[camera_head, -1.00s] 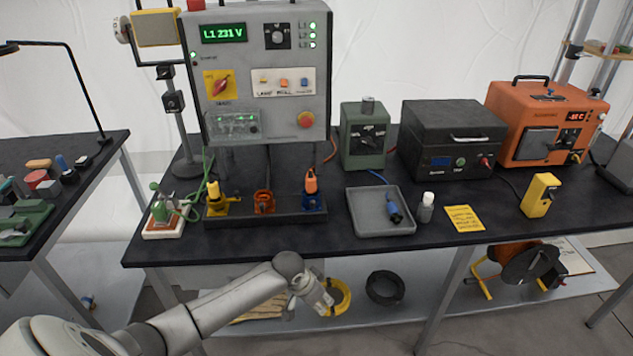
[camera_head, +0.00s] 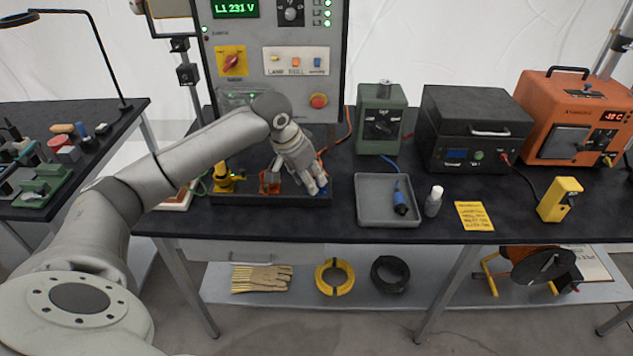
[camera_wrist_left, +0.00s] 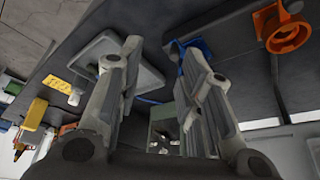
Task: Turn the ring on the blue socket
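My left gripper (camera_head: 313,182) is above the rack at the back of the bench, in front of the blue socket (camera_head: 325,190) and hiding most of it. In the left wrist view, its two fingers (camera_wrist_left: 160,55) stand apart with an empty gap between them. The blue socket (camera_wrist_left: 194,50) shows partly there, behind and beside the right-hand finger; contact cannot be told. A bit of an orange plug (camera_head: 320,157) shows behind the gripper. The ring on the socket is not clearly visible. My right gripper is not in view.
The orange socket (camera_head: 268,184) and yellow socket (camera_head: 224,180) are left of the gripper. The control panel (camera_head: 285,75) stands behind. A grey tray (camera_head: 375,212) with a blue connector (camera_head: 401,202) and a white bottle (camera_head: 433,201) are to the right.

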